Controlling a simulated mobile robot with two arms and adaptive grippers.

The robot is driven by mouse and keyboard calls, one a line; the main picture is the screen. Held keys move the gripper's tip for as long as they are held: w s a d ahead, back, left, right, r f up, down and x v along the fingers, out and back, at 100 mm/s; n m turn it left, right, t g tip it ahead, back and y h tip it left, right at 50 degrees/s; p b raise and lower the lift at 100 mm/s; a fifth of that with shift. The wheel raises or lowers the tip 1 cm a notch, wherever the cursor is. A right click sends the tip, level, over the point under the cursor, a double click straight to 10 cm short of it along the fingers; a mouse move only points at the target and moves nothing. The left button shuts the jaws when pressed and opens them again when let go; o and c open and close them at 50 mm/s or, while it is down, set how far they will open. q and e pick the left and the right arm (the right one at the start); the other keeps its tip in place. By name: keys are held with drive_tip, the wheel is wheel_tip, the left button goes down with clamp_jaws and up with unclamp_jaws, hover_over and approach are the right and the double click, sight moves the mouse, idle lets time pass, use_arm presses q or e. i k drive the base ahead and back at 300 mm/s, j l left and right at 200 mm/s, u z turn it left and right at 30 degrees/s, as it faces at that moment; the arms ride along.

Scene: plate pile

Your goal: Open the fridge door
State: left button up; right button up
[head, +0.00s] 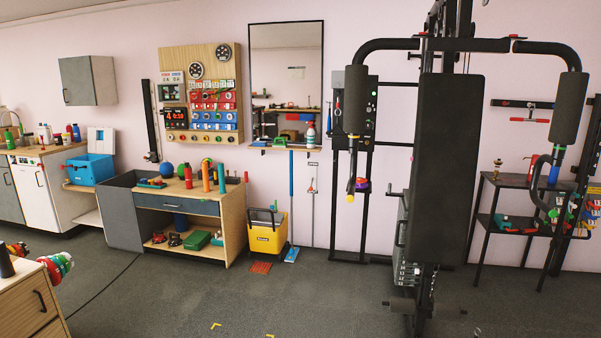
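No clear fridge shows in the head view. A white-fronted unit (42,192) with a small dark handle stands under the counter at the far left; I cannot tell whether it is a fridge. Its front looks shut. Neither of my grippers is in view.
A grey open bin (122,213) and a wooden bench (236,212) stand right of it. A yellow bucket (266,238) is on the floor. A drawer unit (28,303) fills the bottom left. A gym machine (440,170) stands at right. The middle floor is mostly clear.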

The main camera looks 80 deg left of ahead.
sight(34, 193)
drive_tip(key=u, duration=4.35)
drive_tip(key=z, duration=0.45)
drive_tip(key=i, duration=2.55)
drive_tip(key=i+z, duration=0.15)
drive_tip(key=i, duration=0.6)
drive_tip(key=i+z, duration=0.2)
drive_tip(key=i, duration=0.55)
drive_tip(key=i+j+z, duration=0.15)
drive_tip(key=i, duration=0.6)
drive_tip(key=i+u, duration=0.45)
drive_tip(key=i, duration=0.15)
drive_tip(key=i+l+u, duration=0.2)
drive_tip(key=i+u, duration=0.25)
drive_tip(key=i+j+u, duration=0.35)
drive_tip(key=i, duration=0.3)
drive_tip(key=i+u, duration=0.4)
drive_tip(key=i, duration=0.25)
drive_tip(key=i+l+u, duration=0.15)
drive_tip(key=i+u, duration=0.2)
drive_tip(key=i, duration=0.3)
drive_tip(key=i+j+u, duration=0.1)
drive_tip(key=i+u, duration=0.25)
drive_tip(key=i, duration=0.3)
drive_tip(key=i+u, duration=0.35)
drive_tip(key=i, duration=0.3)
drive_tip(key=i+l+u, duration=0.35)
drive_tip(key=i, duration=0.3)
